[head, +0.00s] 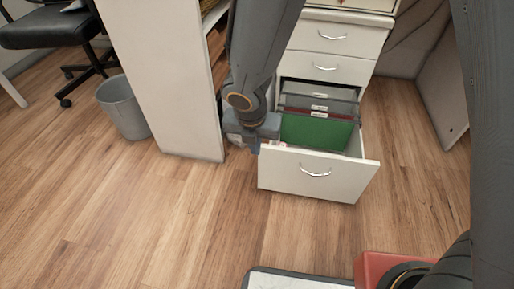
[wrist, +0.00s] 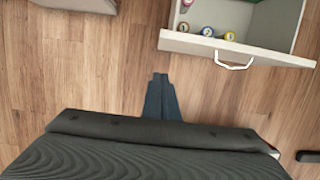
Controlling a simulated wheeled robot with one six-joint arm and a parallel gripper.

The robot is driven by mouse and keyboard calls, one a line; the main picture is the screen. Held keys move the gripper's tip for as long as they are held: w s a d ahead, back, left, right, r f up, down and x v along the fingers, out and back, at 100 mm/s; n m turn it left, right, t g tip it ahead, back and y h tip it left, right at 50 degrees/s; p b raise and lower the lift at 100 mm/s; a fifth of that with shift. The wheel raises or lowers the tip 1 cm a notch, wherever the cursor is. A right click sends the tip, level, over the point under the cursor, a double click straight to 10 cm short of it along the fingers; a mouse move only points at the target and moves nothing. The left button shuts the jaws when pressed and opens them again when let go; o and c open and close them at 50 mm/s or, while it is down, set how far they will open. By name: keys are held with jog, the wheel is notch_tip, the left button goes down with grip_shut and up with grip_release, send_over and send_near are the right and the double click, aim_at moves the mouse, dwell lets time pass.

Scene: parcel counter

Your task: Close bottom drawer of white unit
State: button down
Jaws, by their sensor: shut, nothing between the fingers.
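The white unit (head: 330,58) stands at the back, with its upper drawers shut. Its bottom drawer (head: 315,178) is pulled far out, with a curved metal handle (head: 315,171) on its front. Inside are a green folder (head: 315,132) and dark hanging files. In the wrist view the drawer front (wrist: 235,48) is at the top right, with its handle (wrist: 233,65). My gripper (head: 256,146) is near the front left corner of the drawer. In the wrist view its fingers (wrist: 160,77) are together and empty, over floor, with a visible gap to the drawer front.
A white panel (head: 165,75) stands left of the drawer, close to my arm. A grey bin (head: 122,107) and a black chair (head: 50,30) are further left. Small round numbered items (wrist: 207,32) lie in the drawer.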

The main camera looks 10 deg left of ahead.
jog(key=w+f+b, duration=0.6)
jog(key=f+b, duration=0.1)
jog(key=f, duration=0.1)
jog(key=shift+f, duration=0.15)
jog(key=shift+w+d+p, duration=0.1)
jog(key=shift+w+p, duration=0.05)
jog(key=shift+p, duration=0.15)
dwell(0.3)
